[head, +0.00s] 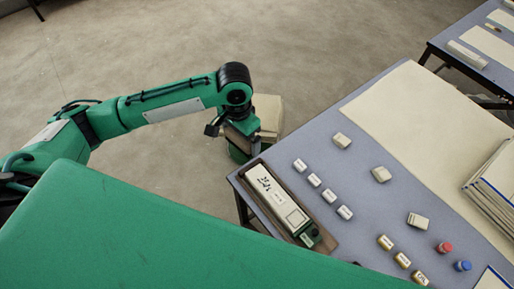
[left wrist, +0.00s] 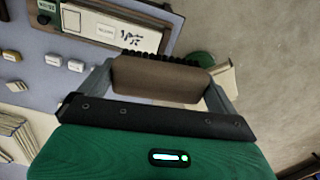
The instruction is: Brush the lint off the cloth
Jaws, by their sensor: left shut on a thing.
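My left gripper (head: 236,130) is beyond the near left corner of the table and is shut on a brush. In the left wrist view the brush (left wrist: 160,78) has a brown body with dark bristles and sits between the two grey fingers. In the head view the brush is mostly hidden by my gripper. The cream cloth (head: 425,125) lies flat on the blue-grey table (head: 322,140), well to the right of my left gripper. No lint can be made out on it at this size. My right gripper is not in view.
A brown tray (head: 327,243) holding a long white labelled case (head: 275,197) lies along the table's left edge. Several small labelled blocks, a red cap (head: 445,247) and a blue cap (head: 462,265) stand nearby. Folded cloths (head: 495,185) are stacked at right. A cream box (head: 268,113) stands behind my gripper.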

